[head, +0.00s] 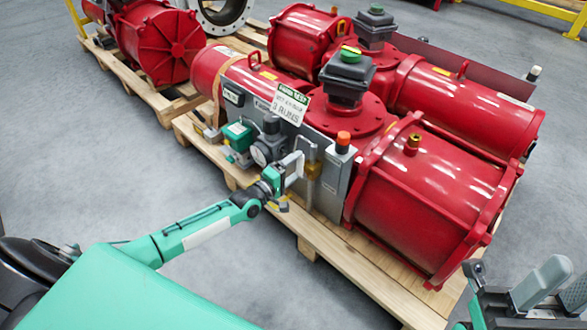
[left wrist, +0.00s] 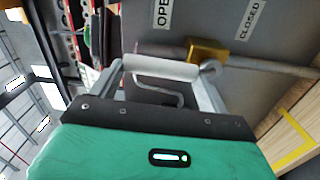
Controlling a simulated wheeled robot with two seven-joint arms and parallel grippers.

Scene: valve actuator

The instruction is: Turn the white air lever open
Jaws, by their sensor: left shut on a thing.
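The white air lever (left wrist: 160,68) shows in the left wrist view, reaching left from a brass valve (left wrist: 207,50) on a grey panel. It lies below the "OPEN" label (left wrist: 161,12); the "CLOSED" label (left wrist: 251,18) is farther right. My left gripper (left wrist: 165,82) is shut on the lever, with its fingers at either end of the white part. In the head view, my left gripper (head: 285,185) is at the front of the panel, and the lever (head: 293,161) is partly hidden by it. My right gripper (head: 530,290) is at the lower right, away from the panel, its jaws unclear.
Large red actuator cylinders (head: 425,190) sit on a wooden pallet (head: 345,262). A gauge (head: 261,154) and a green box (head: 238,135) are left of the lever. An orange-topped fitting (head: 343,141) is to its right. The grey floor in front is clear.

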